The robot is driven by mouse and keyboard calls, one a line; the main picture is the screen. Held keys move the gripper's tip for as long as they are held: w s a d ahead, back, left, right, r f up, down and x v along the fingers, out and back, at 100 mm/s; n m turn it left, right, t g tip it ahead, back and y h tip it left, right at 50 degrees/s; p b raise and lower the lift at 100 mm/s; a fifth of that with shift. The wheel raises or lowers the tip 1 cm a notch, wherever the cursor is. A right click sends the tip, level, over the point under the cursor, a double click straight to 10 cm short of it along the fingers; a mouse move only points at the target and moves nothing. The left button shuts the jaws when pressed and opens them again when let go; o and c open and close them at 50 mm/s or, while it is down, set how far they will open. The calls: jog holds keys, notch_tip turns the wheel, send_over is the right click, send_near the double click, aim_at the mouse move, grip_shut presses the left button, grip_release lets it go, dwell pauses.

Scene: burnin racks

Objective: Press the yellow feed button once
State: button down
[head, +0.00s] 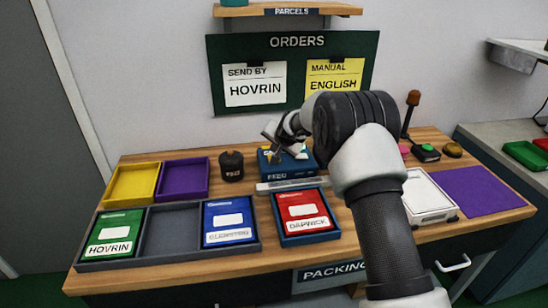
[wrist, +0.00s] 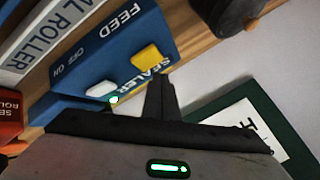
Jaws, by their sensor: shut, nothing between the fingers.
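The yellow feed button (wrist: 147,55) sits on a blue sealer box (wrist: 118,45) marked FEED, SEALER and OFF ON. A white switch (wrist: 102,90) and a lit green lamp (wrist: 114,100) are beside it. My gripper (wrist: 160,78) is shut and empty. Its fingertips are close to the yellow button, just below it in the wrist view; I cannot tell whether they touch. In the head view my gripper (head: 273,152) is over the blue box (head: 270,168) at the back of the bench, and hides the button.
A strip marked ROLLER (wrist: 35,50) lies beside the box. On the bench are a dark round pot (head: 231,166), a red card (head: 303,208) in a blue tray, a grey tray (head: 172,232) with cards, and a white device (head: 428,197). The orders board (head: 295,102) hangs behind.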

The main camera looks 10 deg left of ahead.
notch_tip(320, 180, up, 4)
jog(key=shift+r+p, duration=0.1)
jog(key=shift+p, duration=0.9)
jog(key=s+d+r+n+g+h+p, duration=0.1)
jog(key=s+d+r+p, duration=0.2)
jog(key=s+d+r, duration=0.55)
jog(key=s+d+r+n+p, duration=0.1)
jog(key=s+d+r+p, duration=0.2)
jog(key=s+r, duration=1.05)
jog(key=s+d+r+n+g+h+p, duration=0.1)
jog(key=s+d+r, duration=0.2)
jog(key=s+r, duration=0.25)
jog(key=s+d+r+n+p, duration=0.1)
jog(key=s+d+r, duration=0.25)
jog(key=s, duration=0.25)
jog(key=s+d+f+p, duration=0.1)
jog(key=s+d, duration=0.1)
jog(key=s, duration=0.7)
jog(key=s+d+g+h+p, duration=0.1)
jog(key=s+d+p, duration=0.1)
jog(key=s, duration=0.7)
jog(key=shift+d+f+n, duration=0.25)
jog(key=shift+f+n, duration=0.05)
jog(key=shift+f, duration=0.05)
